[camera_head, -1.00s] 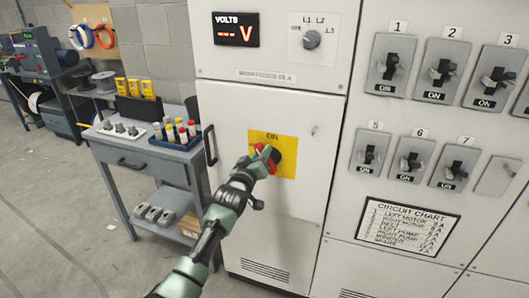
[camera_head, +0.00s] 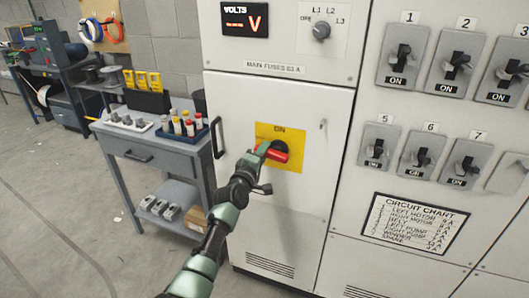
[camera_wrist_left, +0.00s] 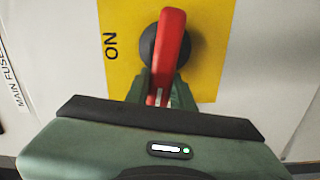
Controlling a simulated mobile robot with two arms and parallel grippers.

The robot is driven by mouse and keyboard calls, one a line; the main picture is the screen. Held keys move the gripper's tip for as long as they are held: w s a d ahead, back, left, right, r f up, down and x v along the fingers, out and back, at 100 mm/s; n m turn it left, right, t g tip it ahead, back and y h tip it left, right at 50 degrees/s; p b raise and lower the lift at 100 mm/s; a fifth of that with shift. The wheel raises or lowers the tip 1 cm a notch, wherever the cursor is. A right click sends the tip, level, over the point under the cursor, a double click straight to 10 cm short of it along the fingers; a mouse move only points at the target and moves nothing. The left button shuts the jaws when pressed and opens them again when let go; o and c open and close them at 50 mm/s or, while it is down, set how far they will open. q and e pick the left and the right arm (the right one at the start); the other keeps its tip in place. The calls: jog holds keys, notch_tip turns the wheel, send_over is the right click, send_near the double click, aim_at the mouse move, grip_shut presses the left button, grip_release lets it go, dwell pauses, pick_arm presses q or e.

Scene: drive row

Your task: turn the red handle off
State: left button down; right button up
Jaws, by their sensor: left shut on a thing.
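The red handle (camera_head: 277,153) sits on a round dark hub on a yellow plate (camera_head: 293,131) marked ON, on the grey cabinet door. It lies roughly level across the plate, below the word ON. In the left wrist view the red handle (camera_wrist_left: 172,38) runs up the picture, with ON to its left. My left gripper (camera_head: 262,151) is shut on the handle's left end. In the left wrist view its fingers (camera_wrist_left: 161,92) sit on both sides of that end. My right gripper is not in view.
A lit voltmeter (camera_head: 244,20) and a rotary selector (camera_head: 322,31) are above. Breaker switches (camera_head: 404,57) and a circuit chart (camera_head: 414,224) are at right. A black door handle (camera_head: 217,138) and a workbench (camera_head: 150,148) stand left.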

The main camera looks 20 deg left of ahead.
pick_arm(q)
jog(key=shift+f+n, duration=0.35)
jog(key=shift+n, duration=0.45)
jog(key=c, duration=1.2)
grip_release()
jog(key=shift+s, duration=0.1)
jog(key=s, duration=0.7)
jog(key=shift+s+a, duration=0.2)
jog(key=shift+s, duration=0.1)
